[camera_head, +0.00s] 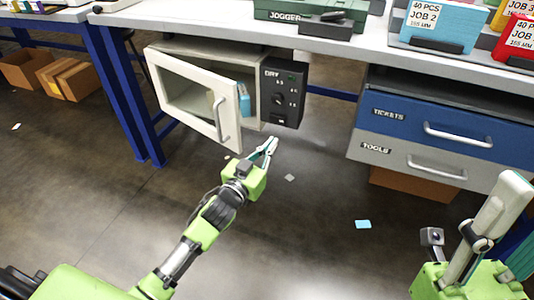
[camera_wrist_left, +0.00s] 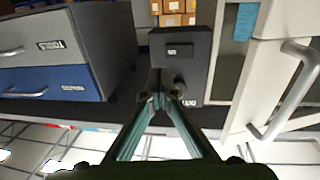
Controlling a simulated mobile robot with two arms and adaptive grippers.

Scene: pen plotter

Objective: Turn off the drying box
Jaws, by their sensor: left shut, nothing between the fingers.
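The drying box (camera_head: 252,52) hangs under the bench, and its white door (camera_head: 196,115) stands open. Its dark control panel (camera_head: 291,98), marked DRY, has a round dial and a small switch (camera_head: 281,121) below it. My left gripper (camera_head: 272,143) is shut and empty, just below and in front of the panel. In the left wrist view the panel (camera_wrist_left: 196,65) appears upside down, with the switch (camera_wrist_left: 179,50) just beyond the fingertips.
The door handle (camera_head: 221,121) sticks out left of my left gripper. A blue item (camera_head: 245,100) is inside the box. Drawers marked TICKETS (camera_head: 400,128) and TOOLS (camera_head: 398,158) are to the right. The floor below is mostly clear.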

